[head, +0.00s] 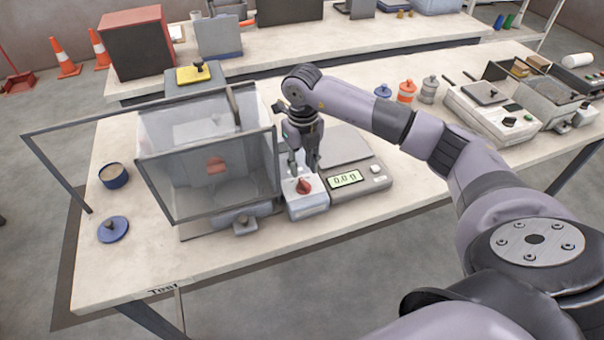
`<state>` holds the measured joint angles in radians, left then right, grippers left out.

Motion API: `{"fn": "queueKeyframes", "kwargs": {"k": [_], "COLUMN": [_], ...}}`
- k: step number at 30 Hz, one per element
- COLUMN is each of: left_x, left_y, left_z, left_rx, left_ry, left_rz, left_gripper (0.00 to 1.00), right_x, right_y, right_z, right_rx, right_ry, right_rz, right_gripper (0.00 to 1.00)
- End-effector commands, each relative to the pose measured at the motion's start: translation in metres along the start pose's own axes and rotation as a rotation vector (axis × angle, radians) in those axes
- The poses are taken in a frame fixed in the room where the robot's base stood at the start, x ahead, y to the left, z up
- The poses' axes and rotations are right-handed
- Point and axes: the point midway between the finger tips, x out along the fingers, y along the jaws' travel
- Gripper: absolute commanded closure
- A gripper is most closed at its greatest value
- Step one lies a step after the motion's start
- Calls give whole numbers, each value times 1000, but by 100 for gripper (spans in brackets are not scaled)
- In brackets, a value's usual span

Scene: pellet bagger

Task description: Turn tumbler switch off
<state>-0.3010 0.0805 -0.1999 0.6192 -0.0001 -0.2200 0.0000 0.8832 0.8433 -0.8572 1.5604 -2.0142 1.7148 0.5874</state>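The knob's exact setting is too small to read. My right gripper (304,168) points down just behind and above the red knob. Its fingers look apart with nothing between them, and I cannot tell whether they touch the box. A clear-walled machine (205,170) with a grey frame stands left of the switch box. My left gripper is not in view.
A scale (345,180) reading about 0.0 sits close on the right of the switch box. A blue lid (113,229) and a round tub (113,175) lie at the left. Small lidded jars, including an orange one (406,91), stand behind my arm. The table's front is clear.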

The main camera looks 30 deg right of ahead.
Motion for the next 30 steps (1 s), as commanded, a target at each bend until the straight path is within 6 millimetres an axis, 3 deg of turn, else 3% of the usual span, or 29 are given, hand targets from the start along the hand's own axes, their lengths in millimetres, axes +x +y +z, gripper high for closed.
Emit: {"fn": "queueKeyframes", "kwargs": {"k": [4,10,21,30], "left_x": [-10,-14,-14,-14], "left_y": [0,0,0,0], "left_z": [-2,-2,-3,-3], "left_rx": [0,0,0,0], "left_ry": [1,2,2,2], "left_rz": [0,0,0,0], "left_gripper": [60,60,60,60], "right_x": [27,49,56,55], "right_y": [1,1,1,1], "right_z": [-1,0,0,0], "right_rx": [1,1,0,0], "right_ry": [5,2,0,0], "right_rz": [0,2,1,1], "right_gripper": [70,70,70,90]}}
